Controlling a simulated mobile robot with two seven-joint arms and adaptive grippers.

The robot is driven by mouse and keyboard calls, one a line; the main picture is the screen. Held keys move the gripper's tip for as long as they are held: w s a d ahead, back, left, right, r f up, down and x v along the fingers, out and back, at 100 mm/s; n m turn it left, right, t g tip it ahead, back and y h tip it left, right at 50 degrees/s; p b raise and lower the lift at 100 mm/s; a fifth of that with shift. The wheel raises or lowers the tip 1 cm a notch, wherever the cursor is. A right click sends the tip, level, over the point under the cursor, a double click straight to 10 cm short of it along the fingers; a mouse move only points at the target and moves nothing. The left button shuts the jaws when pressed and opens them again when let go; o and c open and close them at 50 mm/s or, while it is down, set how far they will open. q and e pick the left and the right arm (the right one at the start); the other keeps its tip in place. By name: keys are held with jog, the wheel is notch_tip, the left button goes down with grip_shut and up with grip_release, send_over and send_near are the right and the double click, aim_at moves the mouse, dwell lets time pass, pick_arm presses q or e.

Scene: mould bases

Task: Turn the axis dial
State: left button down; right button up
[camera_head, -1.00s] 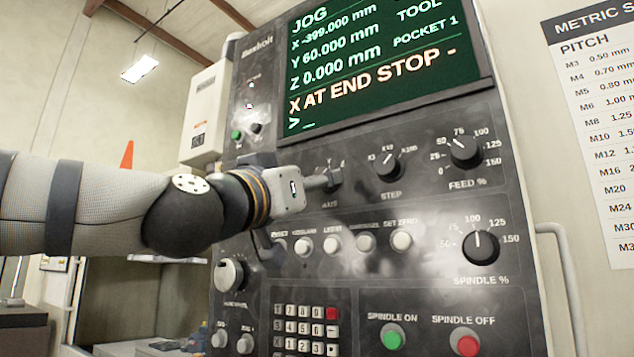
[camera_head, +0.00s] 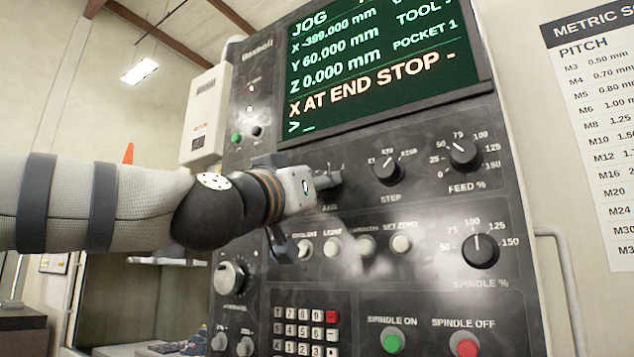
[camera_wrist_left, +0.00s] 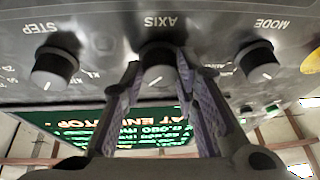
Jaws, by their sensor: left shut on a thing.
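The axis dial (camera_wrist_left: 158,65) is a dark round knob with a light pointer line, under the upside-down AXIS label in the left wrist view. My left gripper (camera_wrist_left: 158,70) has one finger on each side of it and is shut on it. In the head view my left gripper (camera_head: 322,181) reaches the panel from the left and hides most of the dial. The dial's exact setting is hard to read. The screen (camera_head: 375,75) reads JOG, X -399.000, Y 60.000, Z 0.000 and "X AT END STOP". My right gripper is not in view.
The step dial (camera_head: 388,169) and feed dial (camera_head: 464,153) sit right of the axis dial. The mode dial (camera_wrist_left: 259,62) is on its other side. A row of white buttons (camera_head: 332,246) lies below, with the spindle dial (camera_head: 481,250) lower right.

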pick_arm(q)
jog(key=shift+s+d+r+n+g+y, duration=0.15)
jog(key=shift+n+g+y, duration=0.3)
jog(key=shift+n+y, duration=1.9)
jog(key=shift+w+r+n+g+y, duration=0.15)
jog(key=shift+n+g, duration=0.25)
jog(key=shift+n, duration=4.05)
jog(key=shift+s+d+r+n+g+y, duration=0.15)
jog(key=shift+n+g+y, duration=0.7)
jog(key=shift+n, duration=2.55)
jog(key=shift+a+t+y, duration=0.1)
jog(key=shift+t+y, duration=0.2)
jog(key=shift+y, duration=0.15)
jog(key=c, duration=1.2)
grip_release()
jog(key=shift+c, duration=0.2)
